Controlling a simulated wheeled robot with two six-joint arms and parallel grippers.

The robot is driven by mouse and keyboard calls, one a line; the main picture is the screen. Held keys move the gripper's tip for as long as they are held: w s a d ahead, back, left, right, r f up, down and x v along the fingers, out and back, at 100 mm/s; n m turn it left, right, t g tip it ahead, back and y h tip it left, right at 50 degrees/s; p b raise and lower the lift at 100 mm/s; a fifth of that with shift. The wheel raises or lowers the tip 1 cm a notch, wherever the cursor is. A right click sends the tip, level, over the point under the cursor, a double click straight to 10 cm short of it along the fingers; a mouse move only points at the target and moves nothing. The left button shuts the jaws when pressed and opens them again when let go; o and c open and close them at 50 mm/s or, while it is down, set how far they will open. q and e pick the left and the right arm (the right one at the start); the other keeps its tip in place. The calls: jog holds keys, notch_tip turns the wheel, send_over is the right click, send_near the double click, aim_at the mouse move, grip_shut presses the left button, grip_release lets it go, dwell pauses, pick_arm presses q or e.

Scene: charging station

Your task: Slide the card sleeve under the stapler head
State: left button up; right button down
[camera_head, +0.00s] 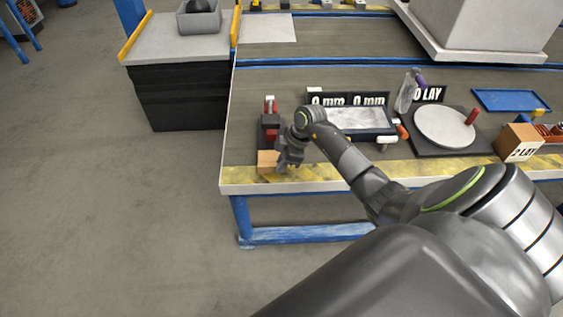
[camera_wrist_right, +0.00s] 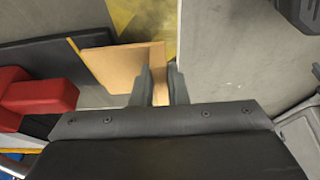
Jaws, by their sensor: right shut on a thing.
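The card sleeve is a flat tan piece (camera_head: 267,160) at the front left of the bench, and it fills the upper middle of the wrist view (camera_wrist_right: 110,68). My right gripper (camera_head: 284,168) is shut on the sleeve's near edge; its two fingers (camera_wrist_right: 158,86) show in the wrist view. The stapler (camera_head: 269,130), red on a dark base, stands just behind the sleeve. In the wrist view its red part (camera_wrist_right: 40,92) is left of the sleeve, whose left edge overlaps the dark base (camera_wrist_right: 45,55). I cannot tell whether they touch. My left gripper is out of view.
A grey-white tray (camera_head: 358,119) and a round white disc on a dark board (camera_head: 446,126) lie to the right. A cardboard box (camera_head: 518,142) stands farther right. The bench's yellow-marked front edge (camera_head: 330,178) runs close to my gripper. Open floor lies left of the bench.

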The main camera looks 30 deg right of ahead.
aim_at(272, 159)
jog(key=shift+w+d+f+b, duration=0.25)
jog(key=shift+w+d+b, duration=0.45)
jog(key=shift+w, duration=0.25)
jog(key=shift+w+d+f+b, duration=0.2)
jog(key=shift+w+d+b, duration=0.25)
jog(key=shift+w+b, duration=0.4)
jog(key=shift+s+a+r+p, duration=0.15)
jog(key=shift+s+a+p, duration=0.25)
jog(key=shift+p, duration=0.45)
jog(key=shift+s+a+r+p, duration=0.2)
jog(key=shift+s+p, duration=0.35)
jog(key=shift+p, duration=0.3)
jog(key=shift+s+a+r+p, duration=0.1)
jog(key=shift+s+a+p, duration=0.4)
jog(key=shift+s+p, duration=0.55)
jog(key=shift+w, duration=0.2)
jog(key=shift+w+d+p, duration=0.1)
jog(key=shift+w+p, duration=0.05)
jog(key=shift+p, duration=0.85)
jog(key=shift+w+d+f+b, duration=0.25)
jog(key=shift+w+d+b, duration=0.25)
jog(key=shift+w+b, duration=0.35)
jog(key=shift+w+d+f+b, duration=0.25)
jog(key=shift+w+d+b, duration=0.25)
jog(key=shift+w+b, duration=0.25)
dwell(0.4)
jog(key=c, duration=1.3)
grip_release()
jog(key=shift+c, duration=0.2)
